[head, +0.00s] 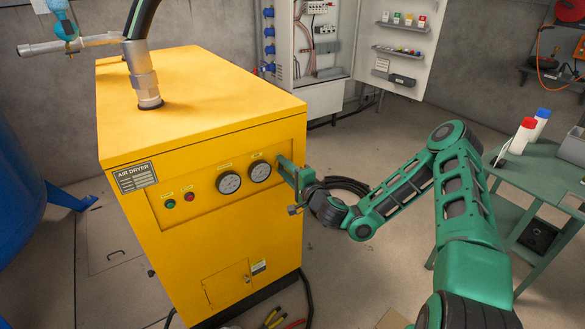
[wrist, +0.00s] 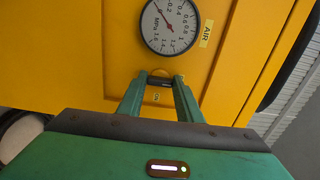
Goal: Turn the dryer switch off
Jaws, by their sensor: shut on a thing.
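The yellow air dryer (head: 205,110) stands in the middle of the head view, its control panel (head: 200,205) facing me. The dryer switch (wrist: 160,81) is a small dark knob below a gauge in the wrist view. A small marking sits just below it, too small to read surely. My gripper (head: 281,164) is at the panel's right end. In the wrist view, the fingers of my gripper (wrist: 159,79) are shut on the switch, one on each side.
Two pressure gauges (head: 244,178), a green button (head: 170,204) and a red button (head: 189,196) are on the panel. A green table (head: 530,165) with bottles stands at the right.

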